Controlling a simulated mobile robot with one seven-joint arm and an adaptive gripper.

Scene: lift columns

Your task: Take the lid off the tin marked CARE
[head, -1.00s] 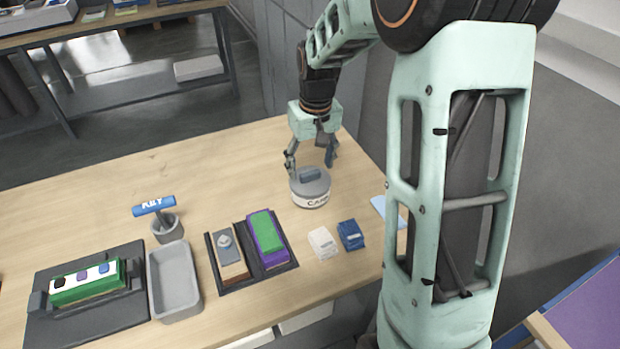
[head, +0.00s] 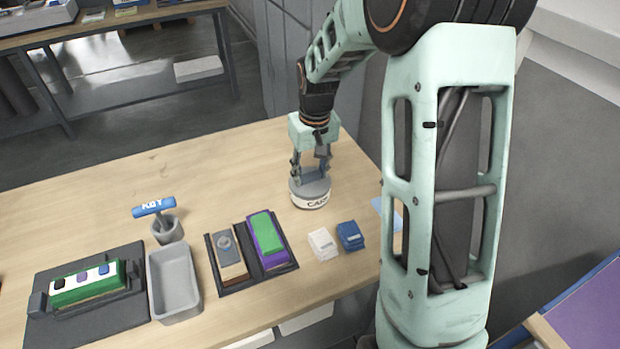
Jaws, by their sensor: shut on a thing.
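The round tin marked CARE (head: 312,203) stands upright on the wooden table, a white label band around its side. Its grey lid (head: 318,187) sits on top. The handle is mostly hidden between the fingers. I see no gap between the lid and the tin.
A white block (head: 322,243) and a blue block (head: 350,236) lie in front of the tin. A black tray (head: 228,284) with two blocks, a grey bin (head: 174,282) and a blue KEY handle (head: 153,207) in a cup are to the left. The table behind is clear.

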